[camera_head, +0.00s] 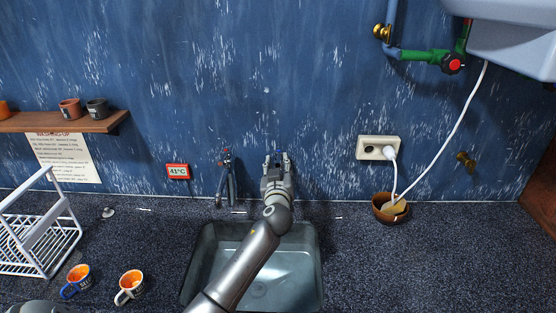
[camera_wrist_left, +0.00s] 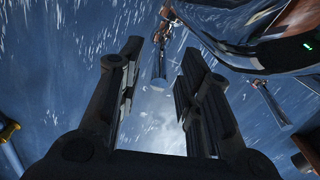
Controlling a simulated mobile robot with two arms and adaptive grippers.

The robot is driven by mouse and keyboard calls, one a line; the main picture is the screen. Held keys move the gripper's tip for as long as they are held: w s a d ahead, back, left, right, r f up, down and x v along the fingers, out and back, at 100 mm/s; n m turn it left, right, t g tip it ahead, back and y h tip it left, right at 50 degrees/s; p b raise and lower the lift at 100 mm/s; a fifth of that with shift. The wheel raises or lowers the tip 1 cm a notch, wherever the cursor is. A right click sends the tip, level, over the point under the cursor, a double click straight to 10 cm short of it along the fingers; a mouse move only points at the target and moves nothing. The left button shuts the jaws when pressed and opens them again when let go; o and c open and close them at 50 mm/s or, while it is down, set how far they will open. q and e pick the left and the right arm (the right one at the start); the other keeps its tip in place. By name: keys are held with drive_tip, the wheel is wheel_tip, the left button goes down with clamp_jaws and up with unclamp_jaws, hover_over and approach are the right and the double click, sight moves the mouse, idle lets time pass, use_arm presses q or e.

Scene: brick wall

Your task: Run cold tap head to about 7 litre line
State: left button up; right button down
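A tap (camera_head: 229,180) with a dark body and red marks on its head stands on the counter behind the sink (camera_head: 318,262), left of my left gripper. My left gripper (camera_head: 277,158) points at the blue wall above the sink's back edge, with its two fingers spread. A second tap head there cannot be made out clearly behind it. In the left wrist view the fingers (camera_wrist_left: 160,72) are apart, and a shiny metal piece (camera_wrist_left: 158,66) shows between and beyond them. Contact cannot be told. The sink's bottom looks pale; no litre line can be read. My right gripper is not in view.
Orange-lined mugs (camera_head: 131,285) and a white dish rack (camera_head: 40,240) stand at left. A red 41°C display (camera_head: 178,171) is on the wall. At right are a socket (camera_head: 379,148) with a white cable, a brown bowl (camera_head: 390,208) and an overhead basin-like unit (camera_head: 510,40).

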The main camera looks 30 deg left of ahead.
use_arm(q)
drive_tip(key=shift+x, duration=0.85)
clamp_jaws()
